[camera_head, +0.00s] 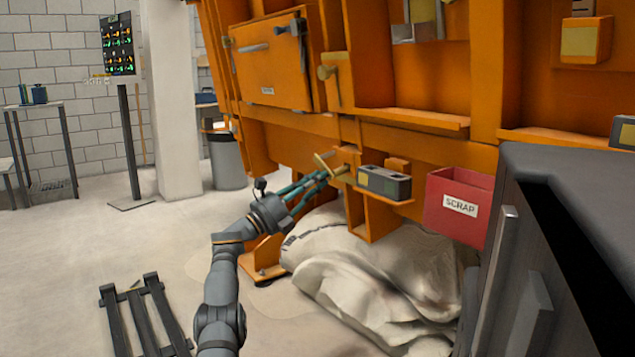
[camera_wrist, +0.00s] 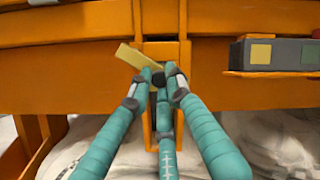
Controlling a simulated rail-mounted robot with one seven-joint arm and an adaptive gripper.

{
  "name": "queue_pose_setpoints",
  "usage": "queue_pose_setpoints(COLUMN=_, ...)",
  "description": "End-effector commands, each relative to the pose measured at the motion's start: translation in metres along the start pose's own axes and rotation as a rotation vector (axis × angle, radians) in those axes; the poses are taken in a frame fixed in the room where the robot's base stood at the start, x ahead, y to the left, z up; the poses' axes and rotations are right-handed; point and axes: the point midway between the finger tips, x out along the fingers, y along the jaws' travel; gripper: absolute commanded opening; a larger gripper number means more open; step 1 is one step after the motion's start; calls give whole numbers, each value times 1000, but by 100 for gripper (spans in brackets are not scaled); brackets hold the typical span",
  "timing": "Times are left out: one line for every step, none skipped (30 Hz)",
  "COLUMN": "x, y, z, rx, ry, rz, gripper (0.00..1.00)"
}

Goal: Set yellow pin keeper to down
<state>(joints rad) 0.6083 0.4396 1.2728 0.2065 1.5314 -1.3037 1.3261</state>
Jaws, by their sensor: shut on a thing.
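The yellow pin keeper (camera_head: 325,164) is a flat yellow bar on the orange frame, left of a small grey box. In the wrist view the yellow pin keeper (camera_wrist: 134,57) is tilted, its upper-left end free and its lower part hidden behind my fingertips. My gripper (camera_head: 325,176) reaches up to it from the lower left. In the wrist view the teal fingers of my gripper (camera_wrist: 160,78) are closed together on the keeper's lower right part. The exact contact is hidden by the dark fingertips.
A grey box (camera_head: 384,183) with coloured squares sits on a ledge just right of my gripper. A red scrap bin (camera_head: 459,207) hangs further right. Pale sacks (camera_head: 370,275) lie below. A dark pallet (camera_head: 143,315) is on the floor at left; the floor behind it is clear.

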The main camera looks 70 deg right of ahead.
Motion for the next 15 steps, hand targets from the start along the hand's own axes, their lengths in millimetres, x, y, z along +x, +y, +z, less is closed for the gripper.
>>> queue_pose_setpoints(x=1, y=0, z=-2, rx=-1, ry=3, rz=0, gripper=19)
queue_pose_setpoints(x=1, y=0, z=-2, rx=-1, ry=3, rz=0, gripper=21)
queue_pose_setpoints(x=1, y=1, z=-2, rx=-1, ry=3, rz=1, gripper=23)
queue_pose_setpoints(x=1, y=1, z=-2, rx=-1, ry=3, rz=1, gripper=25)
queue_pose_setpoints(x=1, y=1, z=-2, rx=-1, ry=3, rz=1, gripper=27)
queue_pose_setpoints(x=1, y=1, z=-2, rx=-2, ry=2, rz=1, gripper=29)
queue_pose_setpoints(x=1, y=1, z=-2, rx=-1, ry=2, rz=1, gripper=31)
queue_pose_setpoints(x=1, y=1, z=-1, rx=-1, ry=2, rz=1, gripper=33)
queue_pose_setpoints(x=0, y=1, z=-1, rx=-1, ry=2, rz=1, gripper=35)
queue_pose_setpoints(x=0, y=1, z=-1, rx=-1, ry=1, rz=1, gripper=35)
queue_pose_setpoints(x=0, y=1, z=-1, rx=-1, ry=1, rz=1, gripper=35)
queue_pose_setpoints(x=0, y=1, z=-1, rx=-1, ry=1, rz=1, gripper=35)
queue_pose_setpoints(x=0, y=1, z=-1, rx=-1, ry=1, rz=1, gripper=35)
queue_pose_setpoints(x=0, y=1, z=-1, rx=-1, ry=1, rz=1, gripper=35)
queue_pose_setpoints(x=0, y=1, z=-1, rx=-1, ry=1, rz=1, gripper=35)
